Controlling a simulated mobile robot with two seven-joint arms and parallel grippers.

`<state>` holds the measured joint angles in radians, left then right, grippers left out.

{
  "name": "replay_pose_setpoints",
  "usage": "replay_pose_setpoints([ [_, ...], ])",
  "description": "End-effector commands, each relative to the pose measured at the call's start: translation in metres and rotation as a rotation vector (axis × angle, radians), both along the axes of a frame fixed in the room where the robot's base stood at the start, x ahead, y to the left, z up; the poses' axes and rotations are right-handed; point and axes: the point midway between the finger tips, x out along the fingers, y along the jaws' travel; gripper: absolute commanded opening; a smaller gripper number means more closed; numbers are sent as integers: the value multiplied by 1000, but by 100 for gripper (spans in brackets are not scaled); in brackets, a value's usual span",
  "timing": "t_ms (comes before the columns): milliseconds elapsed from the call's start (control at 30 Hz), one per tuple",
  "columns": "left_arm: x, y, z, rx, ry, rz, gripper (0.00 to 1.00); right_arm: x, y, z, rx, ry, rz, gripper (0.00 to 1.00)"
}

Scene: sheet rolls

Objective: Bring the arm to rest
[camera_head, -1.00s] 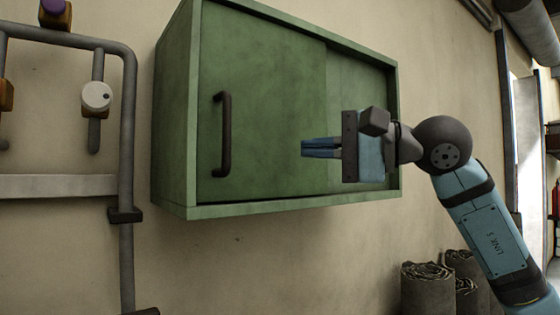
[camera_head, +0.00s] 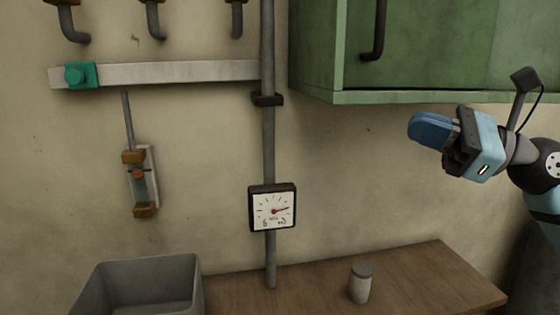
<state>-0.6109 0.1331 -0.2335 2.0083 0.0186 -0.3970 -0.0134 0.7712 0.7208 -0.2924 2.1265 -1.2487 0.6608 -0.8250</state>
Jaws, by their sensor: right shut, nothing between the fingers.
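My right gripper (camera_head: 430,130) is at the right of the head view, below the green cabinet (camera_head: 420,50). Its blue fingers are together with nothing between them, and they point left. It is apart from the cabinet and hangs in front of the wall, above the right part of the wooden table. My left gripper does not show.
A grey bin (camera_head: 140,285) is at the lower left. A gauge (camera_head: 272,207) sits on the vertical pipe (camera_head: 268,145). A rail (camera_head: 170,73) crosses the wall.

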Motion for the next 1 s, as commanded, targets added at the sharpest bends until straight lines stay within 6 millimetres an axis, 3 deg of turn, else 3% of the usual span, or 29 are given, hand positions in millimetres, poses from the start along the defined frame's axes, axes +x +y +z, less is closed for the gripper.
replay_pose_setpoints([
  [267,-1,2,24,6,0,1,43,32,1,-107,624,752,188,0],
  [367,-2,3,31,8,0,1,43,39,-5,-157,864,1021,216,0],
  [500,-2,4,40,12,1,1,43,36,-14,-241,1222,1386,221,0],
  [667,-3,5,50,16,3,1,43,5,-19,-352,1668,1769,167,0],
  [800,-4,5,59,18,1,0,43,-49,-16,-445,2077,2036,73,0],
  [867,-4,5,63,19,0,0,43,-77,-13,-479,2243,2121,23,0],
  [900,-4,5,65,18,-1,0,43,-96,-10,-498,-2269,-2094,11,0],
  [1000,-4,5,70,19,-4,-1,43,-139,-3,-536,-2161,-1884,79,0],
])
